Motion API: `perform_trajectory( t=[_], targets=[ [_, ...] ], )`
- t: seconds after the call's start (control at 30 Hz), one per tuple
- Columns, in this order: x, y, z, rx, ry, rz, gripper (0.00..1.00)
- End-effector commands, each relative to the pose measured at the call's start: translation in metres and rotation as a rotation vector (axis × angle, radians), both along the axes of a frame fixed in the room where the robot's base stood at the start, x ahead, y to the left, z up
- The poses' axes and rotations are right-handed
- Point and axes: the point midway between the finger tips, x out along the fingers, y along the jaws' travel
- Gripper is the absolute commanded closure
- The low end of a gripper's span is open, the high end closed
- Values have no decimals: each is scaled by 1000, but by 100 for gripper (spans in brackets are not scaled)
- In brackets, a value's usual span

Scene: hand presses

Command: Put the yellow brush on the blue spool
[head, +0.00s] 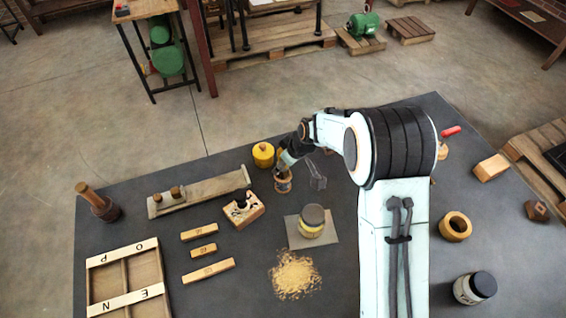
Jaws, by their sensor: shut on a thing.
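My gripper (282,167) is at the back middle of the dark table, small and partly hidden by its own wrist. It is shut on a small yellowish thing, which appears to be the yellow brush, mostly hidden by the fingers. Directly under the gripper stands a small spool (283,186) with wooden rims and a dark bluish middle, which I take for the blue spool. I cannot tell whether the held thing touches the spool.
A round yellow object (263,154) stands just left of the spool. A grey angled piece (317,178) is close on its right. A wooden block with a dark knob (243,209) and a long plank (203,193) lie to the left. A jar (312,219) stands in front.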

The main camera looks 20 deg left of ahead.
Motion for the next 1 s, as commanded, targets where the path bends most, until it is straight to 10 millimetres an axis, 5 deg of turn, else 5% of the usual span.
perform_trajectory(
  t=[0.13, 0.17, 0.23, 0.67, 1.0],
  targets=[
    [0, 0, -3, -1, 1, 0, 100],
    [0, 0, -3, -1, 1, 0, 62],
    [0, 0, -3, -1, 1, 0, 42],
    [0, -3, 8, 2, -3, -1, 42],
    [-9, -30, 78, 3, -4, -1, 42]
  ],
)
